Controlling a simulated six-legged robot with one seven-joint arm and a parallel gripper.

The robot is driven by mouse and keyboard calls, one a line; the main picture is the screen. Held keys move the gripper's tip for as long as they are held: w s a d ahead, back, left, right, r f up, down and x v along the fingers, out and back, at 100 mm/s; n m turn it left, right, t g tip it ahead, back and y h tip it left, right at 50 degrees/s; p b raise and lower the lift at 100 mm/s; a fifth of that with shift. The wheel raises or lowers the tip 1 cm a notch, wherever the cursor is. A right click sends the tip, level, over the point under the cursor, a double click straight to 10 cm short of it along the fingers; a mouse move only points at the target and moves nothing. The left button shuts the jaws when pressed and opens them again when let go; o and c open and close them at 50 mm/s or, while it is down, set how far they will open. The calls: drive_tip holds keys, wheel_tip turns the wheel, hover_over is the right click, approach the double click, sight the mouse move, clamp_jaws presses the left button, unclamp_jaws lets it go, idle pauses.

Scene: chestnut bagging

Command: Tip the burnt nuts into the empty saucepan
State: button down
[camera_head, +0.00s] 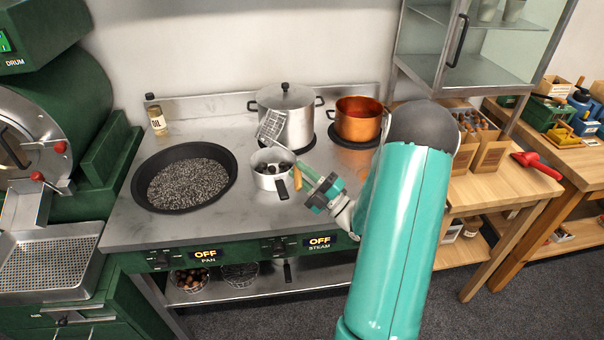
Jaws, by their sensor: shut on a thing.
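My gripper (308,177) is shut on a wire skimmer (271,125), whose mesh head stands tilted up behind and above the small saucepan. The skimmer's wooden handle (297,179) shows beside my fingers, at the pan's right side. The mesh looks empty, though it is small in view. The small saucepan (258,175) stands on the steel worktop with its black handle toward the front. Several dark lumps, which look like burnt nuts (271,167), lie in it. Part of its right side is close to or behind the handle and fingers.
A wide black pan (141,190) of dark grit stands at left. A lidded steel pot (286,112) and a copper pot (358,122) stand behind. Worktop (215,225) between pan and saucepan is clear. A basket of chestnuts (191,280) sits below.

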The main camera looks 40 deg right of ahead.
drive_tip(key=shift+r, duration=1.5)
drive_tip(key=shift+s, duration=0.1)
